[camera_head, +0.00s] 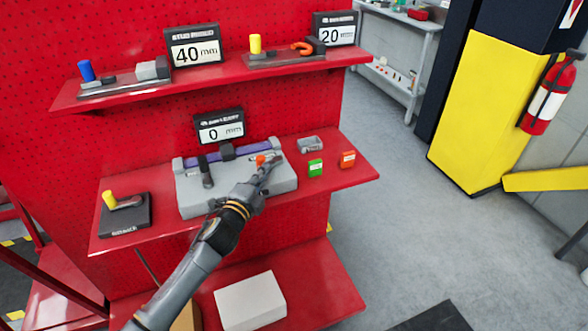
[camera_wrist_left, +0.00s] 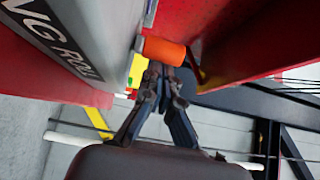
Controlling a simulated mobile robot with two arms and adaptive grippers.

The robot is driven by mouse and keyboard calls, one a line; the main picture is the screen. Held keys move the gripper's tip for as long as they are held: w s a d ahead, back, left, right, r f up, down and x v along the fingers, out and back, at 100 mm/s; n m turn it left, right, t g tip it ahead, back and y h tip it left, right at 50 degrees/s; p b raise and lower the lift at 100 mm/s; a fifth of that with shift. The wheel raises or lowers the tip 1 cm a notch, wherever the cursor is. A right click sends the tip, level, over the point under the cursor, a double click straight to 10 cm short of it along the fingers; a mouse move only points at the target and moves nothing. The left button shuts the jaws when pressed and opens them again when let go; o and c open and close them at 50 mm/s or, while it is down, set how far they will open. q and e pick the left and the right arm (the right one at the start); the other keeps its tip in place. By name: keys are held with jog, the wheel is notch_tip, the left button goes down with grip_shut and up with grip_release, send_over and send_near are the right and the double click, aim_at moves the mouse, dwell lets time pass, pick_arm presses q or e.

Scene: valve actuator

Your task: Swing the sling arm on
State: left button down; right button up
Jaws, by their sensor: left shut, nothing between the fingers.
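The grey device (camera_head: 188,197) sits on the middle red shelf, with a purple bar and a dark upright lever (camera_head: 206,172) on it. An orange-tipped part (camera_head: 261,160) shows at its right side, and I take this as the sling arm's grip. In the left wrist view the orange cylinder (camera_wrist_left: 166,51) sticks out beside the grey body with lettering (camera_wrist_left: 50,38). My left gripper (camera_head: 272,165) is shut and empty. Its fingertips (camera_wrist_left: 162,72) are right by the orange cylinder; I cannot tell whether they touch it. My right gripper is not in view.
A green block (camera_head: 315,168), an orange block (camera_head: 348,159) and a grey tray (camera_head: 310,144) lie to the right on the same shelf. A yellow-handled device (camera_head: 124,214) stands at the left. The upper shelf (camera_head: 215,82) overhangs behind. Open floor lies to the right.

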pick_arm(q)
jog(key=shift+w+a, duration=0.3)
jog(key=shift+a, duration=0.5)
jog(key=shift+w+a, duration=0.1)
jog(key=shift+a, duration=0.05)
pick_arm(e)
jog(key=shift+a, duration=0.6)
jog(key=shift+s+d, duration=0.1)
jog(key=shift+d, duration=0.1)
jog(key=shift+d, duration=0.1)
